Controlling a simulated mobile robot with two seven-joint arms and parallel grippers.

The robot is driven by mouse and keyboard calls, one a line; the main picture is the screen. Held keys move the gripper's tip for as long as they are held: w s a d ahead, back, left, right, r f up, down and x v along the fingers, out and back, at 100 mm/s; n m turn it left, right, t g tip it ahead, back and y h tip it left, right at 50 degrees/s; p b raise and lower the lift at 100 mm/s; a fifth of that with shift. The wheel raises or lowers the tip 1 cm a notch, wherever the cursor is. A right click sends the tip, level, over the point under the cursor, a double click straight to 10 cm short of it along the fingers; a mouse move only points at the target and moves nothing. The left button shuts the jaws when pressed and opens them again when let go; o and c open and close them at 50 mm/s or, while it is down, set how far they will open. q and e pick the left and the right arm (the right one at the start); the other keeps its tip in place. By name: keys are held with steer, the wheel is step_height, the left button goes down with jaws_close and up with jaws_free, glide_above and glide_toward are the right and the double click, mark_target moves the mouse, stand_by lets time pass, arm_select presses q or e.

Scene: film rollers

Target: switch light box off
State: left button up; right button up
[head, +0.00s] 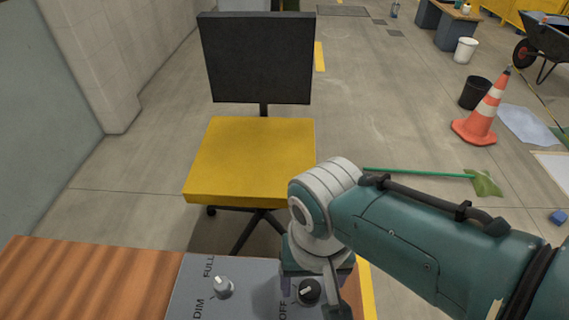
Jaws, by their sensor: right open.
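The light box shows as a grey panel (190,300) at the bottom edge. It has a light-coloured knob (222,287) with the words FULL and DIM to its left. Further right is a black knob (309,291) with a white mark, beside the word OFF; I cannot tell exactly which way its mark points. My right gripper (314,300) is open and points down over the black knob, with a finger on either side of it. I cannot tell whether the fingers touch the knob. The panel's lower part is cut off by the frame. My left gripper is not in view.
The panel lies on a brown wooden surface (80,285). A yellow-seated chair (250,160) with a black back stands just beyond. A wall is on the left.

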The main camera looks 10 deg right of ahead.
mark_target(310, 288)
step_height(310, 288, up, 10)
steer(key=p, duration=0.6)
steer(key=s+d+r+n+t, duration=0.4)
steer(key=s+d+r, duration=0.6)
steer(key=s+r, duration=0.2)
step_height(310, 288, up, 36)
steer(key=p, duration=3.6)
steer(key=shift+a, duration=0.25)
steer(key=shift+s+r, duration=0.1)
